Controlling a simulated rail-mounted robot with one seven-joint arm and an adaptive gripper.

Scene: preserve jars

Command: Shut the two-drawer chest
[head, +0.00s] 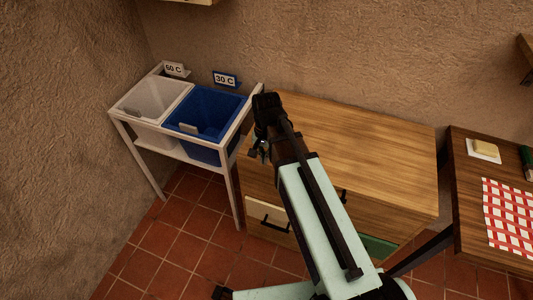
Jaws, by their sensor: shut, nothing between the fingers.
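The two-drawer chest (375,150) has a wide wooden top and stands against the back wall in the head view. A cream drawer front (283,238) with a black bar handle shows low on its left side, and a green front (378,247) shows low on its right. My arm crosses in front of the chest and hides much of its face, so I cannot tell how far either drawer stands out. My gripper (260,152) is shut and empty, pointing down by the chest's left front edge. I cannot tell whether it touches the chest.
Left of the chest, a white stand (236,183) holds a white bin (135,102) labelled 60 C and a blue bin (212,103) labelled 30 C. On the right, a dark wooden table (468,205) carries a checked cloth (509,213). Tiled floor (170,250) is clear at front left.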

